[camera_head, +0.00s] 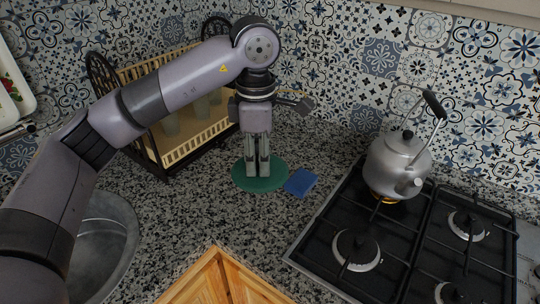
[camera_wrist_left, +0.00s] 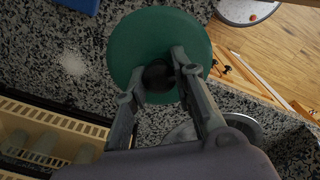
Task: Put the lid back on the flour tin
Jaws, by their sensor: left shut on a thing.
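A green round lid (camera_head: 243,181) with a dark knob shows below my left gripper (camera_head: 258,172) in the head view. In the left wrist view the lid (camera_wrist_left: 140,35) faces the camera, and the fingers of my left gripper (camera_wrist_left: 163,80) are closed around its dark knob (camera_wrist_left: 157,76). The lid looks about level. Whether it is held above the counter or touches something below cannot be told. No flour tin shows in either view; anything directly under the lid is hidden. My right gripper is not in view.
A blue sponge (camera_head: 300,182) lies close right of the lid. A kettle (camera_head: 398,164) stands on the black gas hob (camera_head: 352,232). A dish rack (camera_head: 190,143) stands behind, left. The sink (camera_head: 106,240) is front left. A pale patch (camera_wrist_left: 72,62) marks the counter.

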